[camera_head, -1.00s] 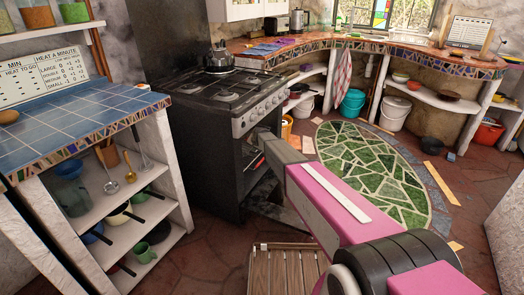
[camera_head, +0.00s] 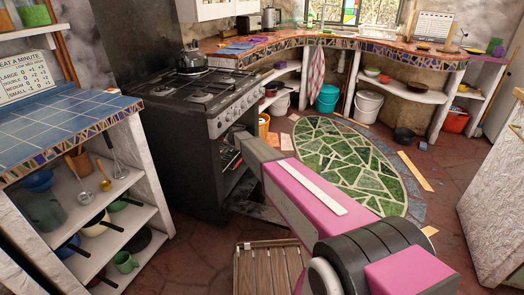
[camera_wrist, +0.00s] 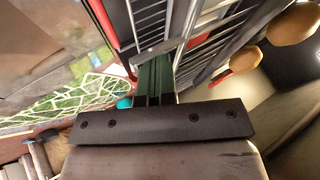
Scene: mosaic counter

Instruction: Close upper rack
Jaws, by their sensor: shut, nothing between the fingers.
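The dark stove (camera_head: 185,150) stands left of centre in the head view, its oven front open and its lower door (camera_head: 258,212) folded down. My arm reaches to the oven opening and hides much of it. My gripper (camera_wrist: 153,72) shows in the wrist view as two dark green fingers, shut and empty. Wire rack bars (camera_wrist: 207,42) run beside and beyond the fingertips. The fingertips are close to a grey rack edge (camera_wrist: 158,50); I cannot tell whether they touch.
A blue-tiled counter (camera_head: 65,125) with shelves of pots stands left of the stove. A slatted wooden piece (camera_head: 270,268) is on the floor in front. A green mosaic oval (camera_head: 350,165) covers open floor to the right. A pale cabinet (camera_head: 495,210) stands at the right edge.

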